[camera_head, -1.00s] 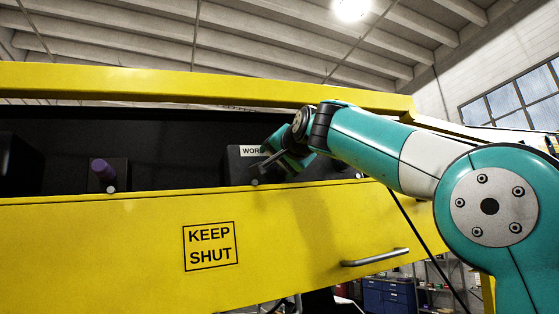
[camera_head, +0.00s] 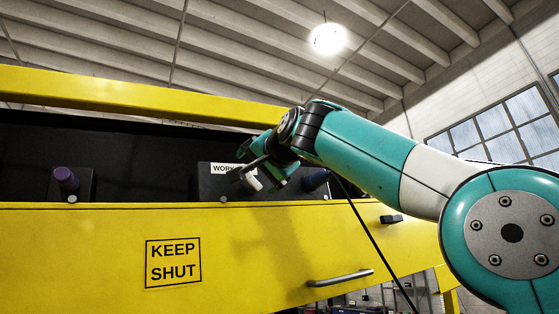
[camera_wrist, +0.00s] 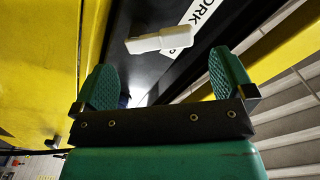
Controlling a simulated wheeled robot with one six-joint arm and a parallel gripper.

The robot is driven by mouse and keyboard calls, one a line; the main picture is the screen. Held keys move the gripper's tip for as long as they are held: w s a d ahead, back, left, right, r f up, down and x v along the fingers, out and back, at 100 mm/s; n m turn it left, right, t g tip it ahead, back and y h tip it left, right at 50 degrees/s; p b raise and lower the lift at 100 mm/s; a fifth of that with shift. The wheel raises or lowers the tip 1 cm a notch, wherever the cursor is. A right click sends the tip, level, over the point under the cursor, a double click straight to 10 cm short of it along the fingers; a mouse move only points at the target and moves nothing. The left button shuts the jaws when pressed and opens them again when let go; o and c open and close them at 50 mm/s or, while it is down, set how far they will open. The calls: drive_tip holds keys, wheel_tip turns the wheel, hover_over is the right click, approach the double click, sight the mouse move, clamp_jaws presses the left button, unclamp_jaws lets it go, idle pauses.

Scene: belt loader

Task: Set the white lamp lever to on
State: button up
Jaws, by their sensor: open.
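The white lever (camera_wrist: 150,43) shows in the wrist view as a pale stubby handle on a dark panel, partly over a label reading "ORK" (camera_wrist: 203,14). Its white end (camera_head: 252,183) also shows in the head view below my gripper, at the box labelled "WORK" (camera_head: 226,169). My gripper (camera_wrist: 165,70) is open, with its two green ribbed fingers wide apart. The lever lies just beyond the fingertips in the wrist view, with nothing held between them. In the head view my gripper (camera_head: 262,172) hides part of the label and box.
A purple knob (camera_head: 66,179) stands to the left and a dark blue knob (camera_head: 316,180) just right of my gripper. A yellow panel marked "KEEP SHUT" (camera_head: 173,263) with a metal handle (camera_head: 340,278) runs below. A yellow beam (camera_head: 130,95) runs above the recess.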

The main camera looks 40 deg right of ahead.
drive_tip(key=s+a, duration=0.2)
drive_tip(key=s, duration=0.9)
drive_tip(key=shift+a, duration=0.15)
drive_tip(key=shift+s, duration=0.1)
drive_tip(key=w+a+f+n+g+y, duration=0.1)
drive_tip(key=w+a+f+n, duration=0.15)
drive_tip(key=f, duration=0.25)
drive_tip(key=w+a+f+n+g+y+b, duration=0.1)
drive_tip(key=w+a+f+n+y, duration=0.15)
drive_tip(key=a+f, duration=0.2)
drive_tip(key=w+a+f+n+g+y, duration=0.1)
drive_tip(key=w+a+f+n, duration=0.1)
drive_tip(key=a+f+n, duration=0.3)
wheel_tip(320, 180, down, 17)
drive_tip(key=a+n+g+y, duration=0.1)
drive_tip(key=a+n+g, duration=0.1)
drive_tip(key=n+g, duration=0.15)
drive_tip(key=s+a+f+n+g+y+b, duration=0.1)
drive_tip(key=s+f+g, duration=0.4)
drive_tip(key=s+f, duration=0.5)
drive_tip(key=s+a+f+n+g+y+b, duration=0.1)
drive_tip(key=s+f+n+g, duration=0.2)
drive_tip(key=s+f+g, duration=0.3)
drive_tip(key=s+f, duration=0.4)
drive_tip(key=f, duration=0.6)
drive_tip(key=shift+a, duration=0.2)
